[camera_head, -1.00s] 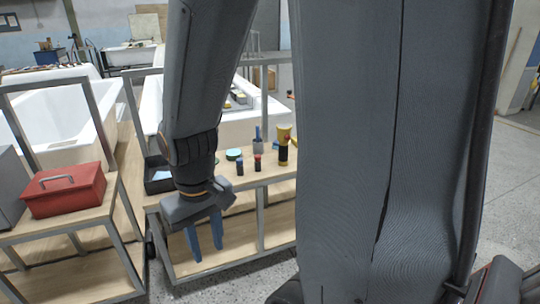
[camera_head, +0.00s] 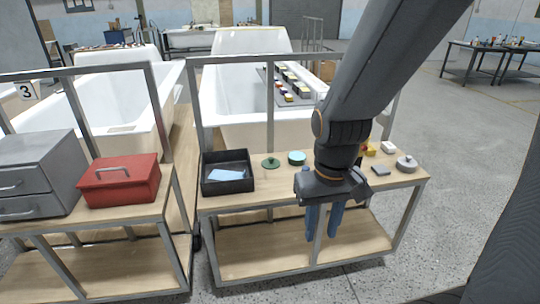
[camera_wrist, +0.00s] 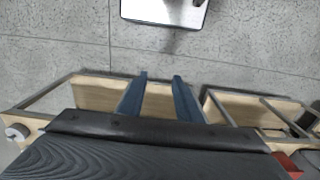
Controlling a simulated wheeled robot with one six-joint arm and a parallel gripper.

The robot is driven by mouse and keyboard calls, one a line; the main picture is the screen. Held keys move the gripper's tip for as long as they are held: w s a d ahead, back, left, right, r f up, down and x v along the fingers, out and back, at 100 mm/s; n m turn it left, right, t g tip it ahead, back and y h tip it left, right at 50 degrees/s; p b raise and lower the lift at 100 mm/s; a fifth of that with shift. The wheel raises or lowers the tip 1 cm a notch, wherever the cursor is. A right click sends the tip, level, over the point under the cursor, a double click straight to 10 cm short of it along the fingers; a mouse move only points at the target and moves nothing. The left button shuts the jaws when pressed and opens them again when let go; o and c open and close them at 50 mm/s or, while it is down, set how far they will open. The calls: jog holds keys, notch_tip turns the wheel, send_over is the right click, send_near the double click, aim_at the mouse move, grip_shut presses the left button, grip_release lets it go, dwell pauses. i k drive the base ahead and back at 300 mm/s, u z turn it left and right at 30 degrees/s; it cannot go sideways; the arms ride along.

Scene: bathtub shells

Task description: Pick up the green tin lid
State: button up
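The green tin lid (camera_head: 270,162) is a flat dark green disc with a small knob on top. It lies on the wooden top of the cart (camera_head: 240,199), between the black tray and a teal round tin (camera_head: 296,158). My gripper (camera_head: 323,238) hangs in front of the cart, right of the lid, fingers pointing down. Its two blue fingers are apart with nothing between them. The fingers also show in the wrist view (camera_wrist: 160,77) over the grey floor and cart frame. The lid cannot be made out in the wrist view.
A black tray (camera_head: 228,186) with a light blue item stands left of the lid. A grey lidded pot (camera_head: 406,164) and small items are at the right end. A red toolbox (camera_head: 119,181) sits on the left cart. Metal uprights and bathtubs (camera_head: 245,100) stand behind.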

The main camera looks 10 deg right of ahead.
aim_at(271, 163)
jog(key=i, duration=1.3)
